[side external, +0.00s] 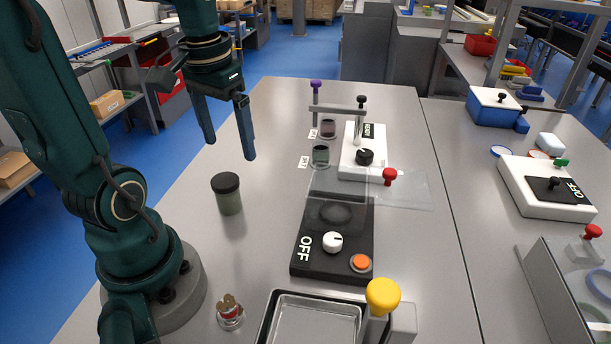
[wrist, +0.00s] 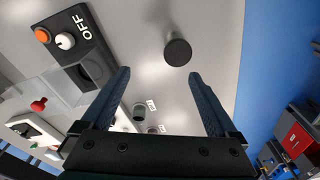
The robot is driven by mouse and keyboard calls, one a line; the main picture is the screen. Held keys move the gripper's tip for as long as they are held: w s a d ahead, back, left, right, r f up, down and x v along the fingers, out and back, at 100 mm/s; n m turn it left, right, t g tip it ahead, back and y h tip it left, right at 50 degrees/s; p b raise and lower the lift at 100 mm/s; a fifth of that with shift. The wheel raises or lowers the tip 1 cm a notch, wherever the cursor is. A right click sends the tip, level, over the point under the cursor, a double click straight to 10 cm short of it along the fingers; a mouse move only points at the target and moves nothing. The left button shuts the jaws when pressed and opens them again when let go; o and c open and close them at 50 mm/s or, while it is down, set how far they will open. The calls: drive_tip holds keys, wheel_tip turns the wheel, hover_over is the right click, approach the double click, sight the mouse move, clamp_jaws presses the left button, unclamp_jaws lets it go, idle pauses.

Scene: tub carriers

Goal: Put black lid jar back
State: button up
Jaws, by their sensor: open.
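The jar with the black lid (side external: 228,195) stands upright on the grey table, left of the black OFF device. Its body looks greenish. In the wrist view its black lid (wrist: 178,52) shows from above, beyond the fingertips. My gripper (side external: 228,147) is open and empty, above the table and behind the jar, apart from it. The fingers (wrist: 160,75) also show in the wrist view. Two other small jars, a green one (side external: 320,155) and a reddish one (side external: 328,128), stand by white labels near the white device.
A black device marked OFF (side external: 299,262) has a clear panel (side external: 405,190) over its far end. A white device (side external: 352,172) stands behind it. A metal tray (side external: 272,325) and a small figure-like item (side external: 229,312) are at the front. Table around the jar is clear.

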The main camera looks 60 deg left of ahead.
drive_tip(key=s+d+m+t, duration=0.2)
drive_tip(key=d+m+t, duration=0.2)
drive_tip(key=d, duration=0.8)
drive_tip(key=shift+r+m+t+h, duration=0.3)
drive_tip(key=shift+r+m+h, duration=0.05)
drive_tip(key=shift+m+h, duration=0.05)
drive_tip(key=shift+a, duration=0.1)
